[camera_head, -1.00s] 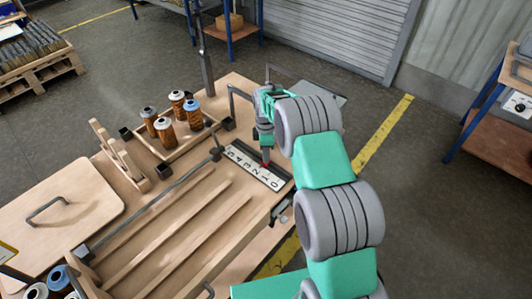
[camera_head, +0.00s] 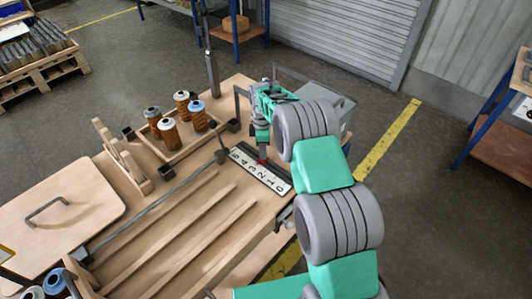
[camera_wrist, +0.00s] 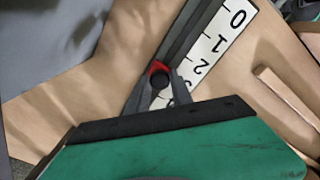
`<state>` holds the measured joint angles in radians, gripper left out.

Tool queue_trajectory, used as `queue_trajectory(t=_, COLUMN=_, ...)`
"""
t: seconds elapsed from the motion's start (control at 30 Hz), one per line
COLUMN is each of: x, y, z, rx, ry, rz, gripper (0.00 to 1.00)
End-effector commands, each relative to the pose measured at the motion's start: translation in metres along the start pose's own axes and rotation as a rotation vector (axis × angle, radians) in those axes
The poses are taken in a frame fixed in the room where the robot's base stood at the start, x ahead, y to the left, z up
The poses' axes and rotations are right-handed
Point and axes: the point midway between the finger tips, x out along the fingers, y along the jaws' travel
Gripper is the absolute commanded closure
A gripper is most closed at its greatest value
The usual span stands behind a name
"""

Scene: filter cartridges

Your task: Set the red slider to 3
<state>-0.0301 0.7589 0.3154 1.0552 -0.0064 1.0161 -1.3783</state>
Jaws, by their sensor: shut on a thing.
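The red slider (camera_wrist: 158,70) has a dark round knob and sits on a dark rail beside a white number scale (camera_wrist: 217,42). In the wrist view it lies between the 2 and the partly hidden 3. The red slider also shows in the head view (camera_head: 262,161), beside the scale (camera_head: 271,182) near the 3. My gripper (camera_wrist: 159,84) is shut on the slider, one finger on each side of the knob. In the head view my gripper (camera_head: 262,157) points down onto the rail. My gripper's body hides the scale's higher numbers in the wrist view.
Left of the scale, a wooden tray (camera_head: 185,150) holds several cartridges (camera_head: 169,134). A dark lever rod (camera_head: 160,200) and wooden rails (camera_head: 185,225) lie in front. A handled wooden lid (camera_head: 60,205) is at left. A grey bin (camera_head: 335,105) stands behind my arm.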

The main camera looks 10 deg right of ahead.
Motion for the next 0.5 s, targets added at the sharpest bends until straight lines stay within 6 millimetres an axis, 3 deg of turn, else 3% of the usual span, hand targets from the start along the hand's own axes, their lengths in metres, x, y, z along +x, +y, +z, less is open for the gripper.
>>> queue_trajectory(t=0.13, x=-0.0005, y=0.0009, z=-0.0012, rx=0.003, ry=-0.003, rz=0.005, gripper=1.0)
queue_trajectory(t=0.17, x=-0.0006, y=0.0009, z=-0.0019, rx=0.002, ry=-0.003, rz=0.006, gripper=0.72)
queue_trajectory(t=0.4, x=-0.0005, y=0.0004, z=-0.0043, rx=-0.003, ry=-0.003, rz=0.005, gripper=0.52)
queue_trajectory(t=0.5, x=-0.0004, y=0.0003, z=-0.0042, rx=-0.003, ry=-0.003, rz=0.005, gripper=0.52)
